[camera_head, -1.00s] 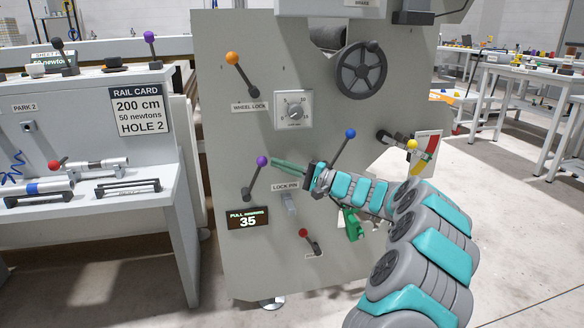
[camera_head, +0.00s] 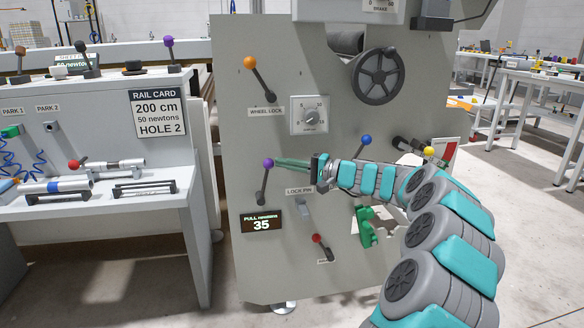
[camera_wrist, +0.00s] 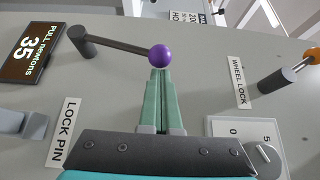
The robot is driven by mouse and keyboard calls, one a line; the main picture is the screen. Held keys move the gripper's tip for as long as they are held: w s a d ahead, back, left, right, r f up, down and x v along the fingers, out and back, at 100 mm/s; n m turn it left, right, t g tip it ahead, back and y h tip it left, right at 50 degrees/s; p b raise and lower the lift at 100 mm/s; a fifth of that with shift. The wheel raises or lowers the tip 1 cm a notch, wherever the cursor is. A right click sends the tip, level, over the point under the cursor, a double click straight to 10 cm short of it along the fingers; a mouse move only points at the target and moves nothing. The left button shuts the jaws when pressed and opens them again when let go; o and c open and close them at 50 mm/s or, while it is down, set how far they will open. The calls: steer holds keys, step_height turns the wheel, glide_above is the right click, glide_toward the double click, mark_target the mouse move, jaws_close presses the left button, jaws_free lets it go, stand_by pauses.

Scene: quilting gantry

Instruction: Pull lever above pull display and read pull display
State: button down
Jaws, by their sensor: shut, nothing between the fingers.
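The lever above the pull display has a dark rod (camera_head: 264,184) and a purple ball knob (camera_head: 268,163). It stands up from its pivot, tilted slightly right. The pull display (camera_head: 262,222) below it reads "PULL newtons 35"; it also shows in the wrist view (camera_wrist: 32,45). My gripper (camera_head: 277,162) has its green fingers shut, with nothing between them. Their tips are at the purple knob (camera_wrist: 160,56), touching it or very close. In the wrist view the closed fingertips (camera_wrist: 161,72) point straight at the knob.
The lock pin switch (camera_head: 304,208), a red-knobbed lever (camera_head: 321,246) and a blue-knobbed lever (camera_head: 365,141) are nearby. Above are the orange-knobbed wheel lock lever (camera_head: 250,62), a dial (camera_head: 310,115) and a handwheel (camera_head: 378,76). A rail card (camera_head: 157,113) reads 200 cm, 50 newtons, HOLE 2.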

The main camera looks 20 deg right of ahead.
mark_target(265, 164)
steer(key=a+h, duration=0.1)
steer(key=a, duration=0.1)
steer(key=a+r+n+g+h+p, duration=0.1)
steer(key=a+r+n+h, duration=0.1)
steer(key=a, duration=0.1)
steer(key=shift+w+a+r+g, duration=0.1)
steer(key=shift+a+r+g, duration=0.05)
steer(key=shift+a+g, duration=0.25)
steer(key=shift+w+a+n+g+h+p, duration=0.1)
steer(key=shift+a+n+g+h+p, duration=0.3)
steer(key=shift+a+n+h+p, duration=0.45)
steer(key=shift+a+m, duration=0.25)
